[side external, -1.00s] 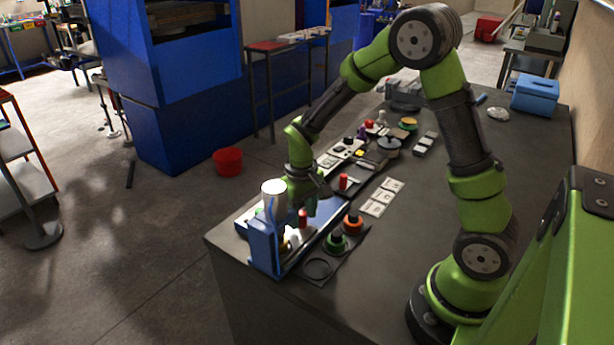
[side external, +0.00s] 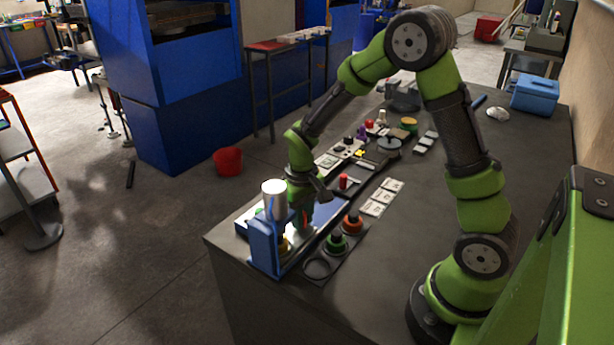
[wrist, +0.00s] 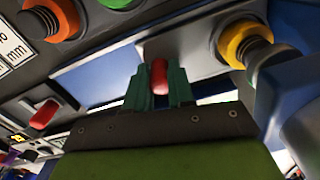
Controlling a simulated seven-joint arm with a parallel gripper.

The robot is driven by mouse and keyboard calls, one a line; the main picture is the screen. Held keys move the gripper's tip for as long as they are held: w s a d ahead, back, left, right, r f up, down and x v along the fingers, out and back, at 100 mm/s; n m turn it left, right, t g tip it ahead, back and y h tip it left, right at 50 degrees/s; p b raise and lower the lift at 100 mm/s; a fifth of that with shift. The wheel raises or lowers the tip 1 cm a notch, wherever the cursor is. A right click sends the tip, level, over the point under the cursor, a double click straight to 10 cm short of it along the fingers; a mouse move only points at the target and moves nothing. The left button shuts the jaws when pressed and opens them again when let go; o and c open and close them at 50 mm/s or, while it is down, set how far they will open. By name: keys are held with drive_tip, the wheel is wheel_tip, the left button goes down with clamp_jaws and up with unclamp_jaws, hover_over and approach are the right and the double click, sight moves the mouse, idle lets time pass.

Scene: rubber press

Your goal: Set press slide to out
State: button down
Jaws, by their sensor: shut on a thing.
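The press (side external: 263,245) is a blue frame with a white cylinder on top, near the bench's front left corner. Its blue frame also shows at the right of the wrist view (wrist: 300,105). The press slide is a bed with a red upright handle (wrist: 159,77). My gripper (wrist: 159,88) has its teal fingers shut on this red handle, one finger on each side. In the side view my gripper (side external: 303,222) is low over the slide, just behind the press frame, and largely covers the handle. How far the slide stands out is hard to tell.
A green knob (side external: 337,242) and an orange knob (side external: 352,222) stand on a grey panel beside the press. A second red handle (side external: 344,180) stands farther back. White label plates (side external: 382,198) lie to its right.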

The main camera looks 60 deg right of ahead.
drive_tip(key=d, duration=1.2)
drive_tip(key=shift+d, duration=0.35)
drive_tip(key=c, duration=1.1)
unclamp_jaws()
drive_tip(key=shift+d, duration=0.1)
drive_tip(key=shift+o, duration=0.7)
drive_tip(key=shift+a, duration=0.2)
drive_tip(key=shift+r, duration=0.25)
wheel_tip(320, 180, up, 16)
drive_tip(key=shift+r, duration=0.2)
drive_tip(key=shift+d, duration=0.1)
